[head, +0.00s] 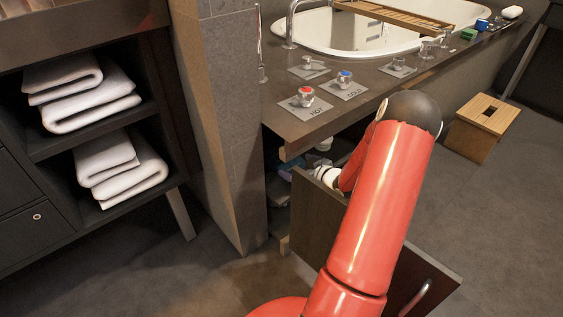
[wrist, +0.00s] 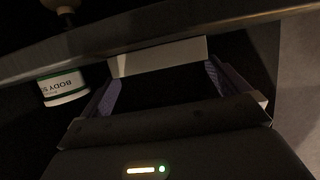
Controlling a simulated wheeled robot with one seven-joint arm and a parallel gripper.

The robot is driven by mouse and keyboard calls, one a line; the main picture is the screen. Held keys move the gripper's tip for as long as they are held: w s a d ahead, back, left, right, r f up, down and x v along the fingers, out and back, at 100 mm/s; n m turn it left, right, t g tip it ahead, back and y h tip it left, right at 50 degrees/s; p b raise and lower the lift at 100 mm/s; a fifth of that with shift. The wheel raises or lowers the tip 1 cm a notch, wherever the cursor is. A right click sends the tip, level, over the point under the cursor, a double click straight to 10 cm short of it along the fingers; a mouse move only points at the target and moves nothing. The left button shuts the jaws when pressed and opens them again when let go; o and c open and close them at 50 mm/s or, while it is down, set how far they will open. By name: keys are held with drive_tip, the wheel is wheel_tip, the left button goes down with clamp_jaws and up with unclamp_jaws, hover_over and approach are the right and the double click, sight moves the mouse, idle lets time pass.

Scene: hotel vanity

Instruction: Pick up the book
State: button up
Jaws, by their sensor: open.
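No book can be made out for certain. In the wrist view, a pale flat strip (wrist: 158,56) lies just beyond my fingertips, under a dark horizontal edge; it may be an edge of the book, but the dark hides the rest. My gripper (wrist: 163,78) is open, its two purplish pads apart with only darkness visible between them. My wrist is at the drawer opening, and the fingers are mostly hidden there.
A white and green jar marked "BODY" (wrist: 64,86) stands left of my fingers. A wooden stool (head: 482,128) is at right; floor in front is clear.

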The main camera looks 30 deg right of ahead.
sight(290, 163)
drive_tip(key=b+x, duration=0.1)
drive_tip(key=x, duration=0.4)
drive_tip(key=shift+w+a+f, duration=0.1)
drive_tip(key=shift+w, duration=0.15)
drive_tip(key=c, duration=0.8)
